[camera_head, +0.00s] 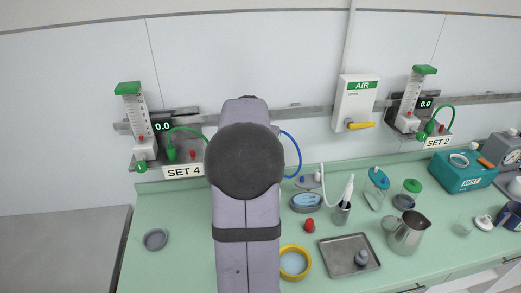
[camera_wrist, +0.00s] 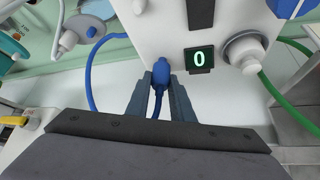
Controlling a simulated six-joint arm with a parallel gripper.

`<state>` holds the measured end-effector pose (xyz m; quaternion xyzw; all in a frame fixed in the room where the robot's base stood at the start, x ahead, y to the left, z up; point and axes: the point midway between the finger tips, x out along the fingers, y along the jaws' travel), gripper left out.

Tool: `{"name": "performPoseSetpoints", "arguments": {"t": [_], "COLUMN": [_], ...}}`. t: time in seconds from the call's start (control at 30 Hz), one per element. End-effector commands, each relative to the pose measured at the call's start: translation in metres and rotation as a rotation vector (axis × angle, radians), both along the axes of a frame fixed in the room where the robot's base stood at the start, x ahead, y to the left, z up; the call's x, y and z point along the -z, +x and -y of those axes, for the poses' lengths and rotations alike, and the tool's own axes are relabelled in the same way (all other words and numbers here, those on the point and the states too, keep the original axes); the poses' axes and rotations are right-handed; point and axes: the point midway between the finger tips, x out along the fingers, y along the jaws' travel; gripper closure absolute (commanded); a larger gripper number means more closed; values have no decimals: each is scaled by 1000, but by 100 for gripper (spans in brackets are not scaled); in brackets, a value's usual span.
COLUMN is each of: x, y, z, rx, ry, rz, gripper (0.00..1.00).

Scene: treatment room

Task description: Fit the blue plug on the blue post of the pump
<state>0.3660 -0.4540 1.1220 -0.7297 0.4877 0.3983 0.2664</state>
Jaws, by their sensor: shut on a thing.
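In the wrist view my gripper (camera_wrist: 160,82) is shut on the blue plug (camera_wrist: 160,72), with a finger on each side of it. The plug's head points at the white front of the pump (camera_wrist: 225,18), left of a green "0" display (camera_wrist: 199,57). I cannot tell whether the plug touches the pump or is on a post. A blue hose (camera_wrist: 90,80) loops left from the plug. In the head view my arm hides my gripper and the plug.
A white fitting with a green hose (camera_wrist: 275,88) sits right of the display. The head view shows the SET 4 sign (camera_head: 183,172), the AIR box (camera_head: 356,101) with a yellow lever, and a counter (camera_head: 185,215) with cups, a jug (camera_head: 407,233) and a steel tray (camera_head: 340,245).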

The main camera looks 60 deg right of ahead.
Motion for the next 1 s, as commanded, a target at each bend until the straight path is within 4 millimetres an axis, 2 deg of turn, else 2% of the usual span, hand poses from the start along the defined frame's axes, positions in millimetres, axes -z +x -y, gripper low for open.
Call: {"name": "performPoseSetpoints", "arguments": {"t": [0.5,1.0], "x": [13,14], "y": [0,0], "z": [0,0], "rx": [0,0], "ry": [0,0], "rz": [0,0], "gripper": [100,100]}}
